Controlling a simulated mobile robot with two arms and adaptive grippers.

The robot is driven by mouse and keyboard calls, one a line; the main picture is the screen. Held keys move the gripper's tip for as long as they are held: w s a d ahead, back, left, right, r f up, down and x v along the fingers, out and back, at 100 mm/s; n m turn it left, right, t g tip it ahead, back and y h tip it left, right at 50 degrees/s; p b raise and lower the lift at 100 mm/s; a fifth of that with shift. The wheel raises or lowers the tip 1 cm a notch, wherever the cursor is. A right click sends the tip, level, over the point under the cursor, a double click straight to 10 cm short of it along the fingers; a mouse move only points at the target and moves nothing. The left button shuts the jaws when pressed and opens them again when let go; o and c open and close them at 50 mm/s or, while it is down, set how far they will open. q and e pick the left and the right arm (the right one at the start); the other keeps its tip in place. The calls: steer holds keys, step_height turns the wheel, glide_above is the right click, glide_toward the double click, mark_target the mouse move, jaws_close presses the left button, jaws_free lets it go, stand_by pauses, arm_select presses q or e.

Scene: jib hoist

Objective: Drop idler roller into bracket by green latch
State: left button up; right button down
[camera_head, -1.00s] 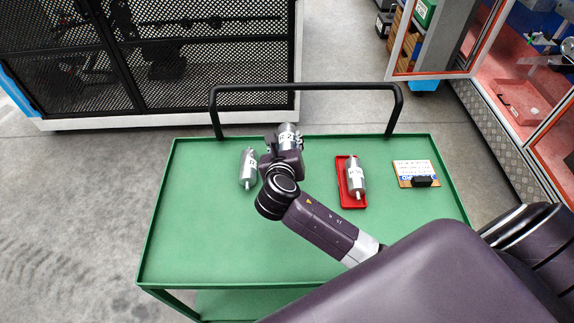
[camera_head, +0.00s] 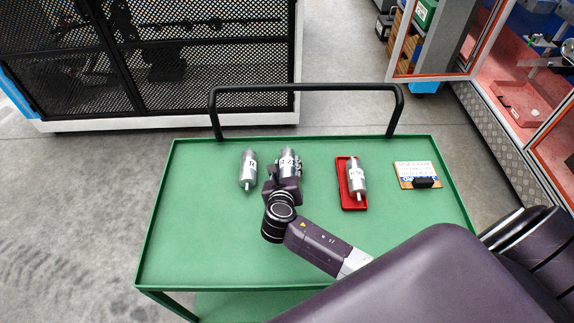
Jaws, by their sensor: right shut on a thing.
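My right gripper (camera_head: 287,172) is shut on the middle silver roller (camera_head: 288,156), a cylinder with a white label, above or on the green cart top (camera_head: 215,235). I cannot tell whether this roller touches the surface. A similar silver roller (camera_head: 248,168), marked with an R, lies to its left, apart from the gripper. A third silver roller (camera_head: 357,176) lies in a red tray (camera_head: 346,203) to the right. The gripper hides the lower part of the middle roller. No bracket or green latch can be made out. My left gripper is not in view.
A black handle bar (camera_head: 305,88) rises along the cart's far edge. A card with a black block (camera_head: 416,174) lies at the right. A black mesh enclosure (camera_head: 190,65) stands behind, and an orange-framed cabinet (camera_head: 515,95) stands at right. The cart's near left is clear.

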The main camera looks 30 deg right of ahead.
steer(key=shift+f, duration=0.1)
steer(key=c, duration=1.6)
jaws_free()
steer(key=v, duration=1.2)
